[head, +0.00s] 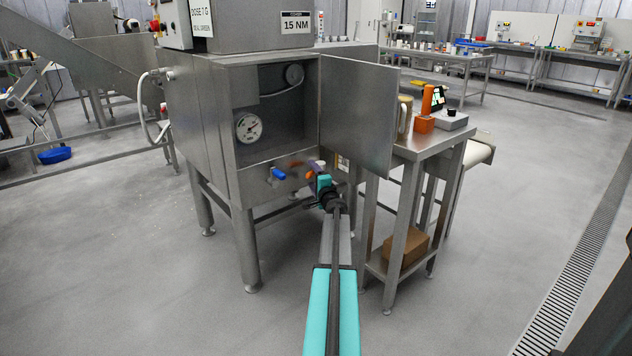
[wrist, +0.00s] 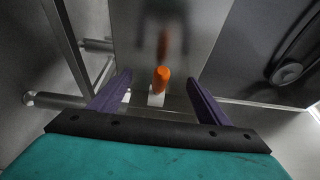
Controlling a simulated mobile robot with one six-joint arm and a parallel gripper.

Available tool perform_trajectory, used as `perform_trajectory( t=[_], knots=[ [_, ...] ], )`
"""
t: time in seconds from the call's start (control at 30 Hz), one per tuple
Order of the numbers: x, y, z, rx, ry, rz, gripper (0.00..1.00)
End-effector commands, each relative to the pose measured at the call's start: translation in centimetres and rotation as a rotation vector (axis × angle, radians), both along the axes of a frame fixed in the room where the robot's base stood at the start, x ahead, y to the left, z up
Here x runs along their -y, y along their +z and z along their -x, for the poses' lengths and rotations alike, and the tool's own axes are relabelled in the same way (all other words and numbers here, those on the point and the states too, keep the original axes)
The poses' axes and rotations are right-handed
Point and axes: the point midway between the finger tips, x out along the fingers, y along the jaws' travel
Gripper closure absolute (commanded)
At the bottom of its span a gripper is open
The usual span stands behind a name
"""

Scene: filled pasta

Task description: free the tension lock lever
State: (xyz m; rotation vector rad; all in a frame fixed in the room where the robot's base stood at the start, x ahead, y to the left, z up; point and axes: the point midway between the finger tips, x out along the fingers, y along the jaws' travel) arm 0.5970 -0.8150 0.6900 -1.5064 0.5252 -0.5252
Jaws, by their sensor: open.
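An orange-ended lever (wrist: 161,79), which looks like the tension lock lever, stands out from a steel panel in the wrist view. It shows midway between the two purple fingers of my gripper (wrist: 158,84). The fingers are open and apart on either side of it, with clear space between each finger and the lever. In the head view my gripper (head: 316,169) is at the lower right of the steel machine front, with the orange lever (head: 309,175) beside its fingers and partly hidden. Whether anything touches cannot be told.
A blue handle (head: 278,173) sits left of the gripper on the machine's front. Above it is an open cabinet with a dial gauge (head: 249,127). Its open door (head: 356,115) hangs above right of the gripper. A steel side table (head: 425,143) stands close right.

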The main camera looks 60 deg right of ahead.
Motion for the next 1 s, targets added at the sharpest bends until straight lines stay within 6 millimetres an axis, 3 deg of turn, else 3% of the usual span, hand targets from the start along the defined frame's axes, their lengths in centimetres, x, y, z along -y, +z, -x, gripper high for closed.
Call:
perform_trajectory(
  t=[0.3,0.7,1.0],
  knots=[
    [1.1,-0.1,-1.4,0.0,0.001,0.0,0.3],
    [1.2,0.0,-1.5,0.0,0.0,0.0,0.31],
    [1.2,0.0,-1.5,0.0,0.0,0.0,0.82]
  ],
)
